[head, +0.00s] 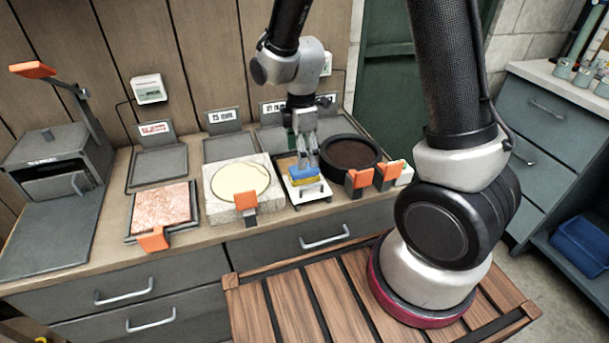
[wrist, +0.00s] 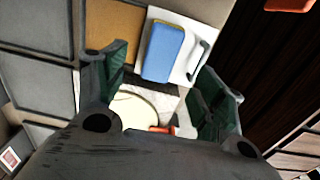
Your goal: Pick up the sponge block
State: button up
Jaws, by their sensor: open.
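The sponge block (head: 306,175), blue on top with a yellow lower layer, sits on a small white tray (head: 308,193) on the counter. In the wrist view its blue face (wrist: 166,52) shows on the white tray (wrist: 196,38), between and beyond my fingertips. My gripper (head: 308,157) points down just above the block in the head view, with its fingers spread. In the wrist view my gripper (wrist: 163,80) is open and nothing is between its dark green finger pads. Whether a finger touches the block cannot be told.
A white slab with a cream disc (head: 241,183) stands left of the tray. A round black pan (head: 352,153) stands close on the right, with orange-tabbed pieces (head: 388,176) nearby. A pink textured slab (head: 161,207) lies farther left. Grey upright holders line the back.

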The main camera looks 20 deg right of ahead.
aim_at(304, 171)
jog(key=f, duration=0.7)
jog(key=shift+d+f, duration=0.1)
jog(key=shift+d, duration=0.2)
jog(key=c, duration=1.1)
